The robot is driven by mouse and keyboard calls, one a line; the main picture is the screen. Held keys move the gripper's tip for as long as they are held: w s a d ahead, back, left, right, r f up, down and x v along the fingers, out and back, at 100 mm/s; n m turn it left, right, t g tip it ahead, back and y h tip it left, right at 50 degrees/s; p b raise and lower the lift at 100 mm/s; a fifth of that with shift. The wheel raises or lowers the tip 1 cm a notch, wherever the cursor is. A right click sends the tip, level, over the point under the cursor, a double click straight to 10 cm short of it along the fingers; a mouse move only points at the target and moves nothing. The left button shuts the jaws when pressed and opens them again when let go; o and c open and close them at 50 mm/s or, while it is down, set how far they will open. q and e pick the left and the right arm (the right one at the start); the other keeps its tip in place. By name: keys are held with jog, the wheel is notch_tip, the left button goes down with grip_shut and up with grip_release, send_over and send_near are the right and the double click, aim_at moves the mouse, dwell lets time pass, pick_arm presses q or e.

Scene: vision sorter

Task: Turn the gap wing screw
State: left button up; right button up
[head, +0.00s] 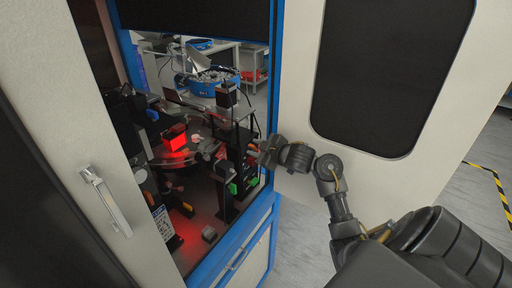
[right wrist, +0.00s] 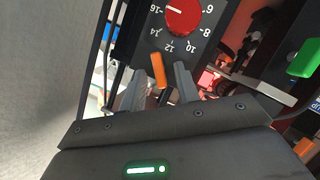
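In the right wrist view, an orange wing-like tab (right wrist: 158,70), which looks like the gap wing screw, stands below a dial with a red knob (right wrist: 183,18). A dark stem continues from its lower end. The two grey fingers of my right gripper (right wrist: 159,78) are on either side of the tab, with space showing on both sides, so it is open. My left gripper is not in view.
A green knob (right wrist: 305,58) is to the right in the wrist view. In the head view, a red-lit block (head: 176,140) sits inside the machine, and a blue bowl feeder (head: 213,80) stands behind. Open cabinet doors flank the opening, with a handle (head: 106,200) on the left one.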

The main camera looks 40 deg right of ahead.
jog(key=shift+w, duration=0.1)
jog(key=shift+c, duration=0.4)
grip_shut()
jog(key=shift+f+b, duration=0.2)
jog(key=shift+b, duration=0.25)
jog(key=shift+a+f+n+t+h+b, duration=0.15)
jog(key=shift+n+t+h+b, duration=0.4)
jog(key=shift+n+b, duration=1.9)
jog(key=shift+a+f+n+t+h+b, duration=0.25)
jog(key=shift+n+t+b, duration=0.35)
jog(key=shift+b, duration=3.8)
jog(key=shift+d+f+n+t+h+b, duration=0.1)
jog(key=shift+n+t+h+b, duration=0.9)
jog(key=shift+b, duration=2.45)
jog(key=shift+r+n+g+y, duration=0.1)
jog(key=shift+n+g+y, duration=0.25)
jog(key=shift+y, duration=0.15)
jog(key=shift+o, duration=0.4)
grip_release()
